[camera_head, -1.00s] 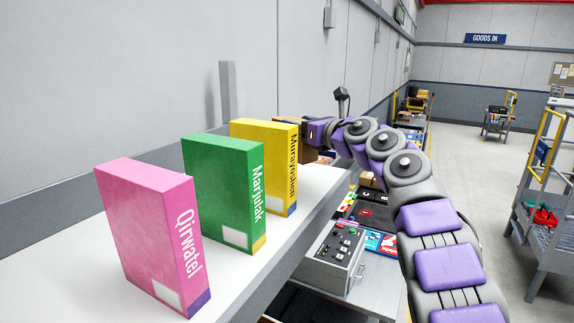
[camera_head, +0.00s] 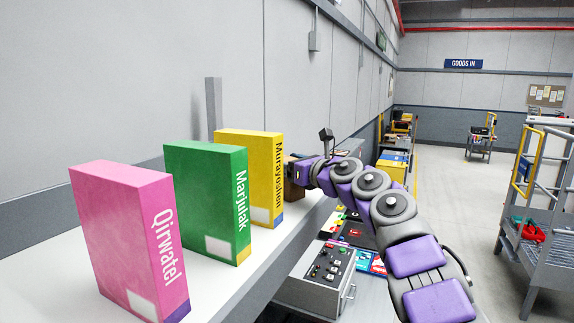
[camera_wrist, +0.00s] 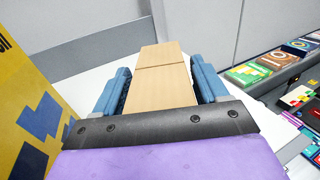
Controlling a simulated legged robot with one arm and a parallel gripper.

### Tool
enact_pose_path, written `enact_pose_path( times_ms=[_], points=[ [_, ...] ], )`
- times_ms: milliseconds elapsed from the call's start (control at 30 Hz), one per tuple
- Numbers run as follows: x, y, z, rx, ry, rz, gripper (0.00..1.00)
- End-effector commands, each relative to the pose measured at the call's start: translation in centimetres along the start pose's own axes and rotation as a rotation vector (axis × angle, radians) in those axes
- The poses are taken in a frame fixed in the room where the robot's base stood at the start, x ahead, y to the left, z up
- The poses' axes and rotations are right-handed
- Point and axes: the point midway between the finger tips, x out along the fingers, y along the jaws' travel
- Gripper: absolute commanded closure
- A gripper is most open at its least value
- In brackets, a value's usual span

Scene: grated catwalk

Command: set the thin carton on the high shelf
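The thin carton (camera_wrist: 166,80) is plain brown with a seam across its top. In the wrist view it lies between the two blue fingers of my gripper (camera_wrist: 162,84), which sit close against its sides. In the head view the carton (camera_head: 294,190) shows partly behind the yellow box, at my gripper (camera_head: 298,172). The high shelf (camera_head: 232,283) is a pale, long ledge along the wall. The carton is over or at its far part; whether its base touches the shelf is hidden.
A pink box (camera_head: 130,240), a green box (camera_head: 208,200) and a yellow box (camera_head: 250,175) stand upright in a row on the shelf. The yellow one (camera_wrist: 30,110) is close left of my gripper. A control box (camera_head: 322,272) sits below. White shelf surface shows beyond the carton.

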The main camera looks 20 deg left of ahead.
Motion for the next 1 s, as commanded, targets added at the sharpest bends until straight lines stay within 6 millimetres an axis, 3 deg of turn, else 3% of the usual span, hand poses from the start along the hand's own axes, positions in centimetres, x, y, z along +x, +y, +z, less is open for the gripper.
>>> enact_pose_path(
  times_ms=[133,500,767,1000],
  points=[
    [-0.4,-0.4,0.1,0.000,-0.002,-0.003,0.12],
    [-0.3,0.0,-0.1,-0.003,0.000,-0.004,0.12],
    [-3.3,-0.1,-0.4,-0.005,0.000,-0.009,0.12],
    [-7.2,-0.5,-0.2,-0.003,-0.003,-0.010,0.12]
  ],
)
